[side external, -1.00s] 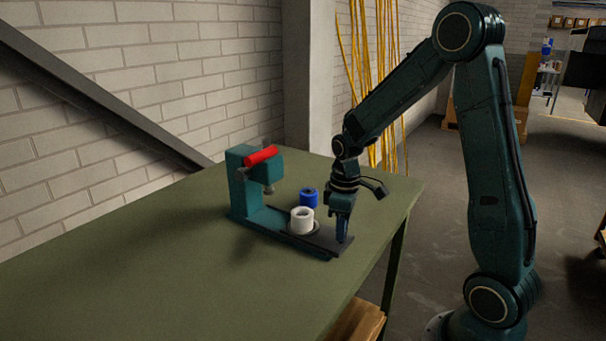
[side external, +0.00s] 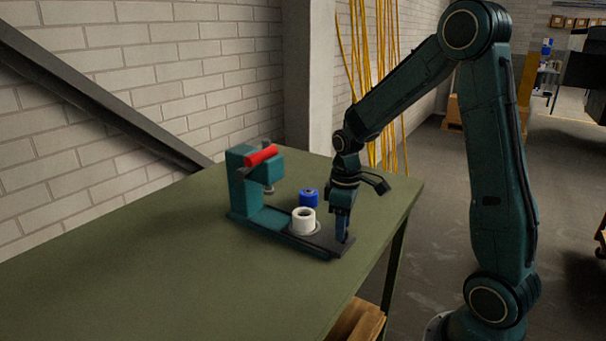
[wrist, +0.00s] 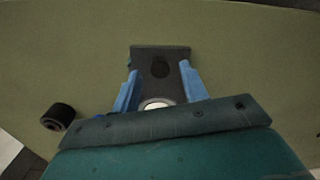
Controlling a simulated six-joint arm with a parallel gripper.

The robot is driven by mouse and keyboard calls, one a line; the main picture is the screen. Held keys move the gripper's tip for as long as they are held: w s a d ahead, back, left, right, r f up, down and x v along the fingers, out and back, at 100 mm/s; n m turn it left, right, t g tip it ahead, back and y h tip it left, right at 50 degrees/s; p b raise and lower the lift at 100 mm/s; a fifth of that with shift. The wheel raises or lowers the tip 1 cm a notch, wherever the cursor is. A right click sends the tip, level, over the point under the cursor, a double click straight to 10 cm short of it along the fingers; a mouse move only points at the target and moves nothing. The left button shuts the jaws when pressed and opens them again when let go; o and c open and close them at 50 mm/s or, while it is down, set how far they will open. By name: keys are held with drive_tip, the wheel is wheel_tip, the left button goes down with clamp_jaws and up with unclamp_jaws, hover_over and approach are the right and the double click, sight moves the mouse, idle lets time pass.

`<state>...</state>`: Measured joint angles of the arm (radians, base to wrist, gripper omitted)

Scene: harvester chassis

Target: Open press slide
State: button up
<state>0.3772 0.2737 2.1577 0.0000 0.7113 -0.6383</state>
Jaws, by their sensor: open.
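The teal press (side external: 246,190) with a red lever handle (side external: 262,155) stands on the table. Its dark slide (side external: 328,240) extends from the base toward my arm. A white ring-shaped part (side external: 304,221) sits upright on the slide; its edge shows in the wrist view (wrist: 156,104). My gripper (side external: 345,240) is pointed down at the slide's outer end. In the wrist view my gripper (wrist: 160,80) is open, with one blue finger on each side of the dark slide plate, which has a dark round spot (wrist: 160,68). I cannot tell whether the fingers touch it.
A blue cylindrical part (side external: 308,197) stands on the green table (side external: 150,270) behind the slide. A dark cylinder (wrist: 58,116) shows at the left of the wrist view. The table's edge is close to the slide's outer end. The table's left part is clear.

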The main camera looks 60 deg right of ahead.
wheel_tip(320, 180, up, 13)
idle(0.6)
drive_tip(key=s+a+r+m+t, duration=0.2)
drive_tip(key=s+a+t, duration=0.3)
drive_tip(key=s+a, duration=0.8)
drive_tip(key=shift+s+r+m+t, duration=0.3)
drive_tip(key=shift+s+r+m, duration=0.15)
drive_tip(key=shift+s, duration=0.55)
